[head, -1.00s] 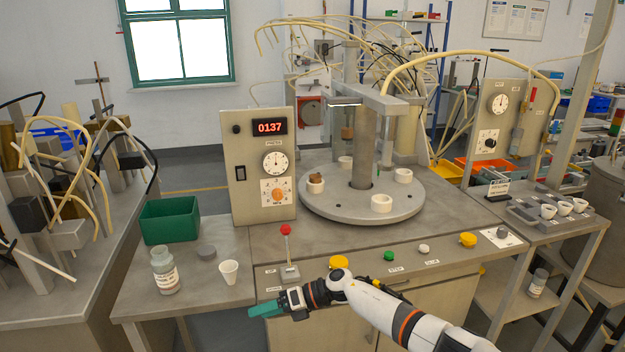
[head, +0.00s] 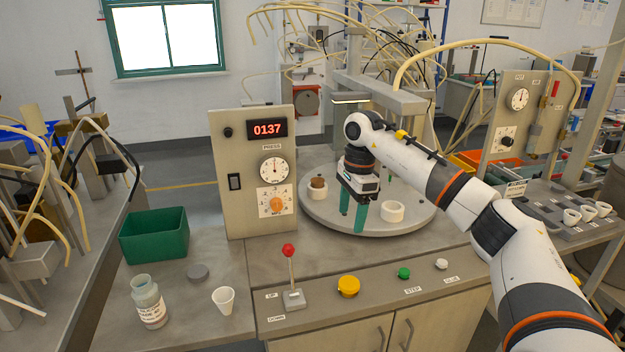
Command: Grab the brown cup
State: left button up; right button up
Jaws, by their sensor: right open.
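The brown cup (head: 318,182) is small and sits in a white ring holder (head: 318,194) at the left of the round grey turntable (head: 320,216). Only its upper part shows above the holder. My right gripper (head: 352,212) points down over the turntable's front part, with its green fingers apart and nothing seen between them. It is to the right of the brown cup and apart from it in the picture. My left gripper is not in view.
Another white ring holder (head: 392,212) is just right of my right gripper. The control box (head: 233,165) stands left of the turntable. A red-knobbed lever (head: 290,268), a white cup (head: 224,300), a bottle (head: 149,303) and a green bin (head: 154,236) stand in front and left.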

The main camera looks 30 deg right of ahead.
aim_at(318, 187)
jog(key=i+l, duration=0.2)
jog(key=i, duration=0.2)
jog(key=i+l, duration=0.15)
jog(key=i, duration=0.25)
jog(key=i+l, duration=0.2)
jog(key=i, duration=0.2)
